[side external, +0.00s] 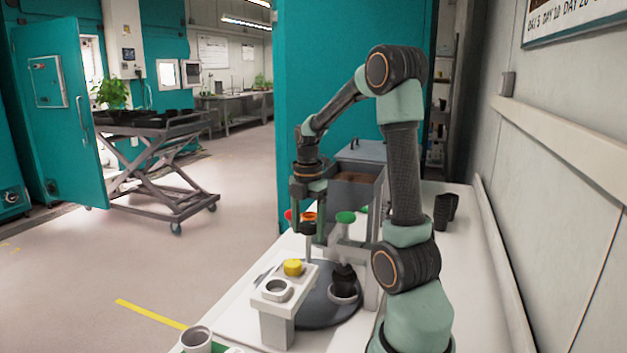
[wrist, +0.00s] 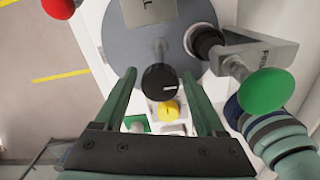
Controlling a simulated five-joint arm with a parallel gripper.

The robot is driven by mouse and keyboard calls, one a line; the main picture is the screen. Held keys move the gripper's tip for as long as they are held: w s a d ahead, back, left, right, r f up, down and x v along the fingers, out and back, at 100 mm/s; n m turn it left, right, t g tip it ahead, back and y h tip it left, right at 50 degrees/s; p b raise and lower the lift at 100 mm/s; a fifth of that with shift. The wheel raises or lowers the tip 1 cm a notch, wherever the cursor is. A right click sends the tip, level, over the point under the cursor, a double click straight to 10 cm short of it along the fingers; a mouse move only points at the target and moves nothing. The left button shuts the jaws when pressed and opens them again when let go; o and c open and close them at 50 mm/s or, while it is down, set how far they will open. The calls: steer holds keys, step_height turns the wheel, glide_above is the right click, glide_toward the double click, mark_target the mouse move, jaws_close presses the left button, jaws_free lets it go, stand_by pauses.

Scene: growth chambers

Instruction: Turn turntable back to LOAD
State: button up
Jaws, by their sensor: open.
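The turntable is a dark grey disc (side external: 328,312) on the white bench, and it fills the top of the wrist view (wrist: 115,45). A black knob (side external: 308,229) stands on a post above the disc; it shows a short white mark in the wrist view (wrist: 158,82). My gripper (side external: 309,216) is open, with its two green fingers on either side of the black knob in the wrist view (wrist: 159,76). I cannot tell if they touch it. A black pot (side external: 344,278) sits in a pale ring at the disc's edge, also in the wrist view (wrist: 207,42).
A green knob (side external: 345,217) tops a post beside the disc, near a block marked with partly readable letters (wrist: 266,52). A red knob (wrist: 60,7) is on the other side. A white stand with a yellow button (side external: 292,267) is in front. A soil bin (side external: 355,190) stands behind.

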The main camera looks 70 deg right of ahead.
steer(key=c, duration=0.8)
steer(key=m, duration=0.4)
steer(key=shift+m, duration=1)
steer(key=m, duration=0.6)
